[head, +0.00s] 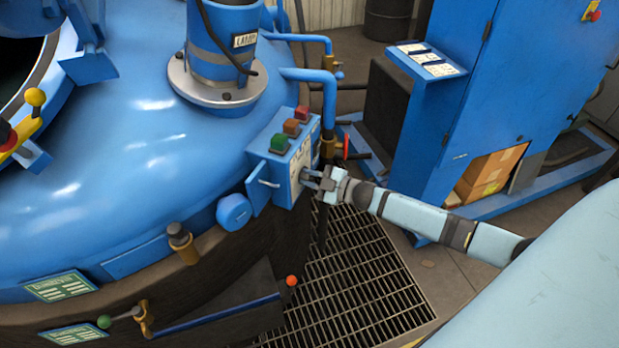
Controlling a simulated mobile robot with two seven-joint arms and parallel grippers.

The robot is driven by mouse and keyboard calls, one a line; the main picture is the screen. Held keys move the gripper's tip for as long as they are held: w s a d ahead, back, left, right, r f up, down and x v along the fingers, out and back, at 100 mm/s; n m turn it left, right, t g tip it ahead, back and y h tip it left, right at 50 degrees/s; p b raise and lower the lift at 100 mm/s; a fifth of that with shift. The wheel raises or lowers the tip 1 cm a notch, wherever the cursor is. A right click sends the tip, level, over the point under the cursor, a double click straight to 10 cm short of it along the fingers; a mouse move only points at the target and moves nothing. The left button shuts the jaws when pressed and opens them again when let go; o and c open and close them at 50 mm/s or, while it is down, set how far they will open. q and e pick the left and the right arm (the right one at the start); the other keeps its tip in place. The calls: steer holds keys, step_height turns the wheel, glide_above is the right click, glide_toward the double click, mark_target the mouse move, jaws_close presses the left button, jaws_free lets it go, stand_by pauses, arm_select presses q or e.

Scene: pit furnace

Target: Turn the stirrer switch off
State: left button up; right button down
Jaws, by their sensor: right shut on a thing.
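A blue control box (288,165) is fixed to the side of the big blue furnace. It has red, orange and green buttons on top and a pale front panel (300,160) with small markings. My right gripper (311,180) is at the lower part of this panel, its fingers shut on a small part there that looks like the stirrer switch. The fingers hide most of that switch, and I cannot tell its position. My left gripper is not in view.
The furnace lid (140,130) fills the left. A red-handled valve (346,146) and pipes stand just behind the box. A floor grating (350,270) lies below my right arm. A blue cabinet (480,100) stands at the right. A lever with an orange knob (291,281) sticks out below.

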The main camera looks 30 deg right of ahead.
steer(key=shift+n, duration=0.3)
steer(key=c, duration=1)
jaws_free()
steer(key=shift+c, duration=0.2)
steer(key=shift+s, duration=0.15)
steer(key=b+v, duration=0.1)
steer(key=v, duration=1.2)
steer(key=shift+s+d, duration=0.25)
steer(key=shift+a, duration=0.1)
